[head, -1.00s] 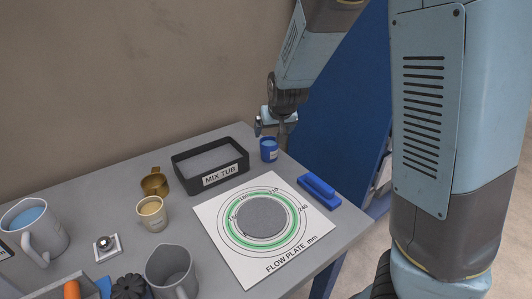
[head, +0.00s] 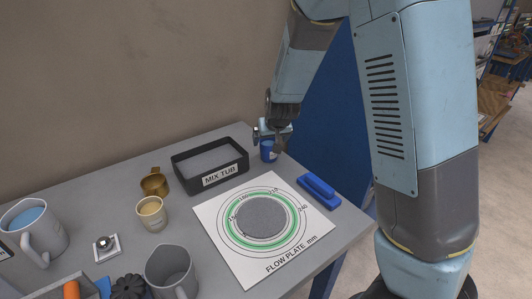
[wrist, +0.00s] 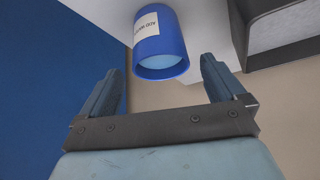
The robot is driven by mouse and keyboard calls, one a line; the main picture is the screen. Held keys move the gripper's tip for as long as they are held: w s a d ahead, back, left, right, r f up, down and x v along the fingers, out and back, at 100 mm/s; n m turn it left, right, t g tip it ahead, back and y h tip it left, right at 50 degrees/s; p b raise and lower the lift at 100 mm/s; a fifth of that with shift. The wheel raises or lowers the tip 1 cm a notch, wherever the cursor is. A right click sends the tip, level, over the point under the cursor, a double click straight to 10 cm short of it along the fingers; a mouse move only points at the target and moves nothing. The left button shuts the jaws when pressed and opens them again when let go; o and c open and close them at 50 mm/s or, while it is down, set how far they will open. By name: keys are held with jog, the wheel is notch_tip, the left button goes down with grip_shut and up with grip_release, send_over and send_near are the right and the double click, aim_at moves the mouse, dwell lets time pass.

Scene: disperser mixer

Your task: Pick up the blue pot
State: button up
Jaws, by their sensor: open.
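The blue pot (head: 267,155) stands at the far right corner of the table, just right of the mix tub. In the wrist view the pot (wrist: 160,45) shows a white label and a pale blue round end, and lies just ahead of the fingertips, in line with the gap between them. My gripper (head: 272,138) is at the pot's upper part in the head view and partly covers it. In the wrist view my gripper (wrist: 162,68) is open, with nothing between its fingers. I cannot tell whether a finger touches the pot.
The black mix tub (head: 176,168) is close on the pot's left. The flow plate (head: 225,240) and a blue-handled block (head: 318,190) lie nearer. A brass cup (head: 154,183), a cream cup (head: 151,213) and grey jugs (head: 170,270) stand to the left. A blue panel (head: 325,110) rises behind.

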jog(key=shift+x, duration=2.85)
jog(key=shift+s+f, duration=0.1)
jog(key=shift+s, duration=0.1)
jog(key=shift+c, duration=0.5)
jog(key=c, duration=1.1)
